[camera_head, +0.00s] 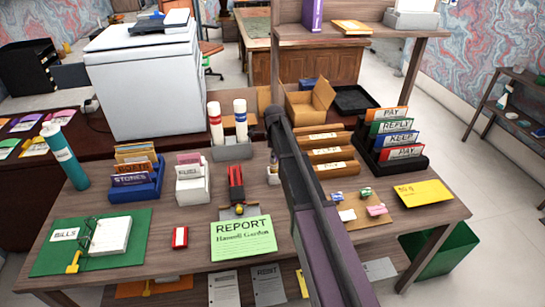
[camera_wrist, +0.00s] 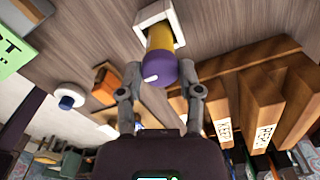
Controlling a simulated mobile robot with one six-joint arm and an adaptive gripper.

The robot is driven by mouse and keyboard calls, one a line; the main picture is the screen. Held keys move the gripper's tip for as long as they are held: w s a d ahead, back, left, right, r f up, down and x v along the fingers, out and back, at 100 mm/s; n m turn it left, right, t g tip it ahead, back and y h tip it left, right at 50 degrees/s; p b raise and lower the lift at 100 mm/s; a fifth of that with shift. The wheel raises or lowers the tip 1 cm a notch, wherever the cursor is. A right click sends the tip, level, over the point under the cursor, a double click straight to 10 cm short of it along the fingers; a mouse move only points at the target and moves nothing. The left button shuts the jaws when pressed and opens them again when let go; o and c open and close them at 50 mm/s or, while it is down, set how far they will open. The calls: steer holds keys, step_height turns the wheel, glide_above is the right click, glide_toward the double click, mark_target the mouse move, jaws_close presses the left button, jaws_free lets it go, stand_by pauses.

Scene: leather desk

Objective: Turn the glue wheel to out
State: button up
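In the wrist view, a yellow glue stick with a purple round end (camera_wrist: 170,70) stands out of a white square holder (camera_wrist: 153,18). A short white mark shows on the purple end. My gripper (camera_wrist: 162,72) has its two grey fingers apart, one on each side of the purple end. A narrow gap seems to show at the left finger; contact at the right finger is unclear. In the head view, my dark arm crosses the desk and hides my gripper. A small white holder (camera_head: 273,174) shows just left of the arm.
Wooden file blocks (camera_wrist: 265,110) stand close to the right of my gripper in the wrist view. In the head view, a green report card (camera_head: 242,238), a red stapler (camera_head: 236,182) and a grey stand (camera_head: 232,150) with two markers lie left of my arm.

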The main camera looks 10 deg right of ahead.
jaws_close()
steer(key=shift+a, duration=0.2)
steer(key=shift+d, duration=0.15)
steer(key=shift+d+n, duration=0.1)
steer(key=shift+n, duration=0.2)
